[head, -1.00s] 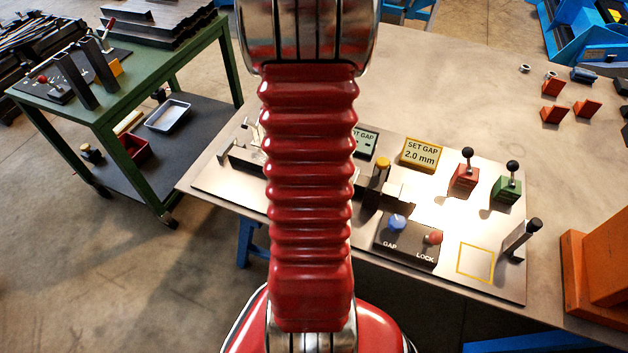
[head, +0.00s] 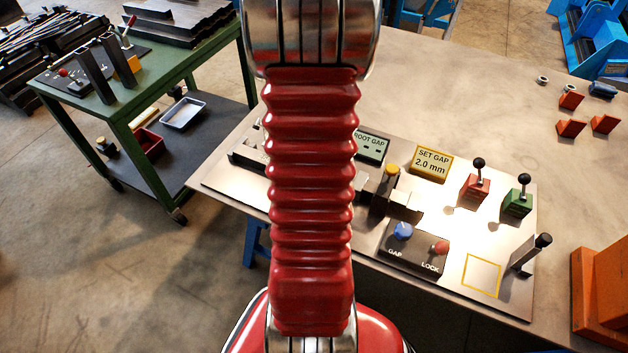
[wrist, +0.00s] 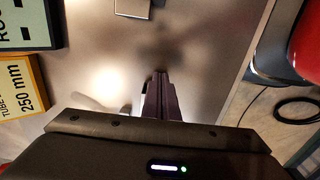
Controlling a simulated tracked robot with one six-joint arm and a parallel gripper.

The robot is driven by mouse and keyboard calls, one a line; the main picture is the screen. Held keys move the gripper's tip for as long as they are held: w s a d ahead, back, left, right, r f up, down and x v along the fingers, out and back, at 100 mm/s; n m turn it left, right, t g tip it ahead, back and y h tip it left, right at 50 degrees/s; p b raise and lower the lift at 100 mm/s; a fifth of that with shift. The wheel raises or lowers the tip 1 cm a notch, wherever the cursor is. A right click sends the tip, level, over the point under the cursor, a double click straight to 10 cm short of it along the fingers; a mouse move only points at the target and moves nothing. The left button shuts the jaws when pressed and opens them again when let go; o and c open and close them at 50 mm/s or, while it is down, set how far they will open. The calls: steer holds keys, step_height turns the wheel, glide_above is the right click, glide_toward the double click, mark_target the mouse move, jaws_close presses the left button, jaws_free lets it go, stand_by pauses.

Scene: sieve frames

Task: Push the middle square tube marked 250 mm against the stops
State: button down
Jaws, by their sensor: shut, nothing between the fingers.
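In the wrist view a yellow sign (wrist: 22,92) reads "TUBE 250 mm" at the left edge. I cannot make out a square tube marked 250 mm in either view. My gripper (wrist: 160,76) is shut and empty, its dark fingers pointing over a bare pale surface to the right of the sign. In the head view my gripper is hidden behind my red arm. Part of a dark fixture (head: 247,162) shows left of the arm; the rest is covered, and I cannot tell whether stops are on it.
Right of my arm stand a gap-and-lock box (head: 416,250), a yellow "SET GAP 2.0 mm" sign (head: 432,162), a red lever (head: 475,187) and a green lever (head: 518,200).

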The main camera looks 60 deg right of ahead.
steer(key=s, duration=0.4)
steer(key=shift+r, duration=0.3)
step_height(320, 180, up, 9)
steer(key=shift+a+r, duration=0.15)
steer(key=shift+a, duration=0.05)
steer(key=shift+w, duration=0.1)
steer(key=w+a+r+t+h, duration=0.1)
steer(key=w+a+r, duration=0.4)
steer(key=w+a, duration=0.3)
steer(key=w+a+r+t+h, duration=0.1)
steer(key=w+a+r, duration=0.45)
steer(key=a, duration=0.45)
steer(key=a+r+t+y, duration=0.1)
steer(key=a+r, duration=0.1)
steer(key=a, duration=0.7)
steer(key=s+a+r+t+y, duration=0.1)
steer(key=a+r+t, duration=0.1)
steer(key=a, duration=0.8)
steer(key=shift+a+r+t, duration=0.3)
steer(key=shift+r, duration=0.35)
